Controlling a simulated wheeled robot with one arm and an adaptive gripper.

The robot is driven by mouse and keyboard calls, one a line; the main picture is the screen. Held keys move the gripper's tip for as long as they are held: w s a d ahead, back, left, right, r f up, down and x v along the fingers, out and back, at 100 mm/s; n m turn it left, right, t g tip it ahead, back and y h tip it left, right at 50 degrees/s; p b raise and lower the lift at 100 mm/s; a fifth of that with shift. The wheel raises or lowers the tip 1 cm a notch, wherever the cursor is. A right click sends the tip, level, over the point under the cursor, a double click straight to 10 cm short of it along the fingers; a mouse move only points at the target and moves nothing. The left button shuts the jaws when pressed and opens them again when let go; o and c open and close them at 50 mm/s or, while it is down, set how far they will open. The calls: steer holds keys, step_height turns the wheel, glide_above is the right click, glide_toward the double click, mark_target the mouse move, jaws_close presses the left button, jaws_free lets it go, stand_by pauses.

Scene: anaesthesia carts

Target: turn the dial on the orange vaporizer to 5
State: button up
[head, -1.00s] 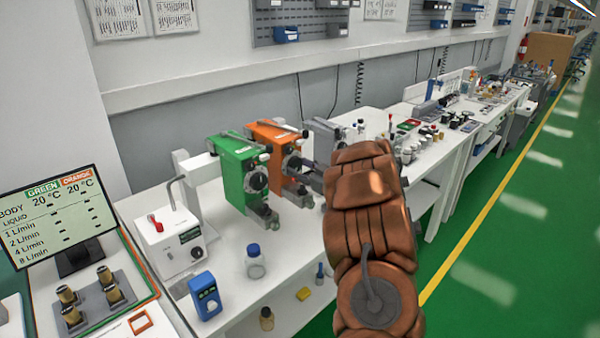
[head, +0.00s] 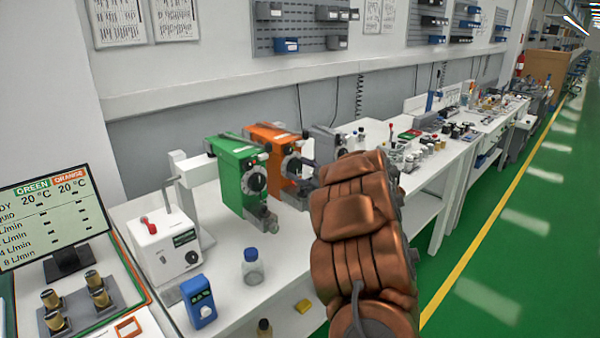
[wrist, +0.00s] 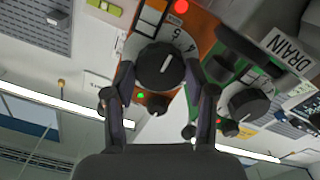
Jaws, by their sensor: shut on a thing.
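The orange vaporizer (head: 268,134) stands on the white bench behind and right of the green vaporizer (head: 236,160). In the wrist view its orange front (wrist: 206,28) carries a round black dial (wrist: 152,66) with a white pointer line. The line points up and slightly right, towards the scale side where 5 and 4 are legible. My gripper (wrist: 163,76) has one finger on each side of this dial and is shut on it. In the head view my copper-coloured arm hides part of the gripper.
The green vaporizer's dial (wrist: 249,104) is close to my right finger in the wrist view. A grey vaporizer (head: 325,143) stands to the right. A glass bottle (head: 253,268), a blue device (head: 199,300) and a white box (head: 163,247) occupy the bench's front. A display (head: 52,212) is at left.

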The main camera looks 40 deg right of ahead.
steer(key=o, duration=1.2)
steer(key=shift+c, duration=0.2)
steer(key=s, duration=1.2)
steer(key=shift+a, duration=0.25)
